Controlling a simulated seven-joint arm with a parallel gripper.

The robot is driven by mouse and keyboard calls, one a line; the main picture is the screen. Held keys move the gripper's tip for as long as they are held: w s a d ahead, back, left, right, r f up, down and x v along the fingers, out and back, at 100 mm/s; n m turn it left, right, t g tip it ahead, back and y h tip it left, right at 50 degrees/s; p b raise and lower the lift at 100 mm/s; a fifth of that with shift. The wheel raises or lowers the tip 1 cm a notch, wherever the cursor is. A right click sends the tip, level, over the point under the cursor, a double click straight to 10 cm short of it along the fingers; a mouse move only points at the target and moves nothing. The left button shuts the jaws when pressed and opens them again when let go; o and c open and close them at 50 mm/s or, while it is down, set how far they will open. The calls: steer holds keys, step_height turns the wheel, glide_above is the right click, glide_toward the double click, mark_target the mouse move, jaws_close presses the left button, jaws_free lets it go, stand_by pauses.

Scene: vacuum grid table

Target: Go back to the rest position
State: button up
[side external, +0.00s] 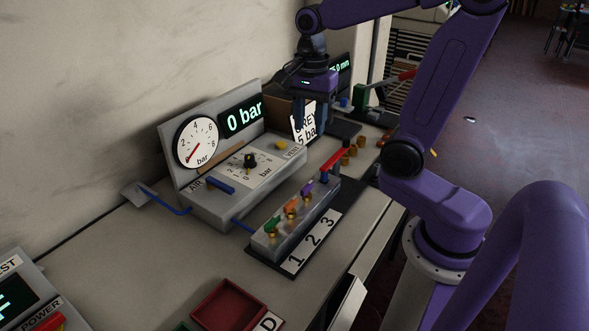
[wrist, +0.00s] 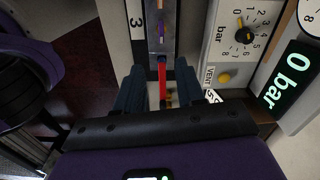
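My gripper (side external: 313,117) hangs fingers-down over the back part of the bench, beyond the valve block. In the wrist view its two dark blue fingers (wrist: 159,78) stand apart with nothing held between them. A red lever (side external: 334,160) at the far end of the valve block shows below, in the gap between the fingers in the wrist view (wrist: 162,88). The valve block (side external: 290,232) carries green, orange and purple handles and a strip numbered 1, 2, 3. The fingers partly cover a white card reading "GREY 5 bar" (side external: 304,124).
The grey control panel (side external: 215,205) has a gauge (side external: 195,142), a dial and a display (side external: 242,116) reading 0 bar. A red tray (side external: 229,306) lies at the front.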

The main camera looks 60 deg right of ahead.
steer(key=s+a+f+n, duration=0.2)
steer(key=s+a+n, duration=0.2)
steer(key=s+n, duration=0.4)
steer(key=s+a+f+n, duration=0.3)
steer(key=s+n, duration=0.6)
steer(key=n, duration=1.1)
steer(key=shift+a+f+n, duration=0.35)
steer(key=shift+a+n, duration=0.05)
steer(key=shift+a, duration=0.05)
steer(key=shift+w, duration=0.1)
